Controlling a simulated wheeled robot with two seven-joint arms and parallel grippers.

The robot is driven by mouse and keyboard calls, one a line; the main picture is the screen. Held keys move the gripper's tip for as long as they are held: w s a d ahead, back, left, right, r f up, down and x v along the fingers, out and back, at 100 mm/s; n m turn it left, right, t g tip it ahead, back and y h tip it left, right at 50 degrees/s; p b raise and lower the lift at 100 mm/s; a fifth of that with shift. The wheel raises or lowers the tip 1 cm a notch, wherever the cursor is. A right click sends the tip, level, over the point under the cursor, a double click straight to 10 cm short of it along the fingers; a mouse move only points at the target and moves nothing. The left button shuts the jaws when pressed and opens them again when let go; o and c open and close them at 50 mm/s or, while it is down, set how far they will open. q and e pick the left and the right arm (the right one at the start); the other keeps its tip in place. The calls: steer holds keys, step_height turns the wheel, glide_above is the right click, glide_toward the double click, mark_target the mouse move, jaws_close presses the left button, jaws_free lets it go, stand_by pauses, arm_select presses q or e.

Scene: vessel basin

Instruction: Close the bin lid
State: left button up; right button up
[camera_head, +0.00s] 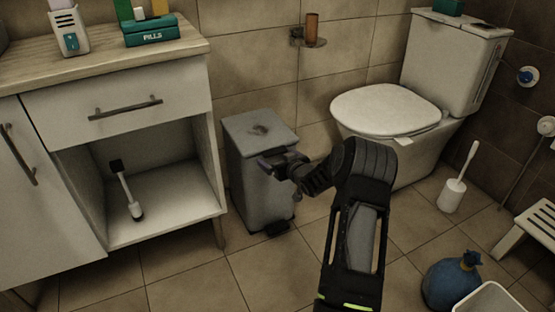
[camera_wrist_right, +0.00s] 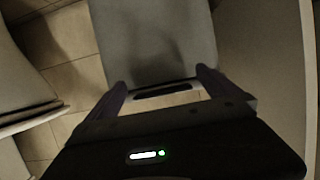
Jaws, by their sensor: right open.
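The grey bin (camera_head: 255,190) stands on the floor between the cabinet and the toilet. Its lid (camera_head: 250,124) lies across the top and looks down, with no gap that I can make out. A dark mark or shadow shows on the lid. My right gripper (camera_head: 268,161) is at the upper front of the bin, just below the lid's front edge, with nothing visible held. In the right wrist view the gripper (camera_wrist_right: 160,88) has its fingers apart, and the grey lid (camera_wrist_right: 150,40) extends beyond them. Contact is unclear. My left gripper is out of view.
The open cabinet (camera_head: 212,165) stands close to the bin's left, with a brush (camera_head: 127,190) inside. The toilet (camera_head: 390,120) is to the right. A toilet brush (camera_head: 453,190), a blue bag (camera_head: 450,282) and a white stool (camera_head: 535,225) stand farther right.

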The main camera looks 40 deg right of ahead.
arm_select(q)
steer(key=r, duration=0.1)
steer(key=p, duration=0.1)
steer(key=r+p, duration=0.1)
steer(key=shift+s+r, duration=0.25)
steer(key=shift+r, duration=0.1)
arm_select(e)
steer(key=v, duration=0.7)
steer(key=shift+s+f, duration=0.1)
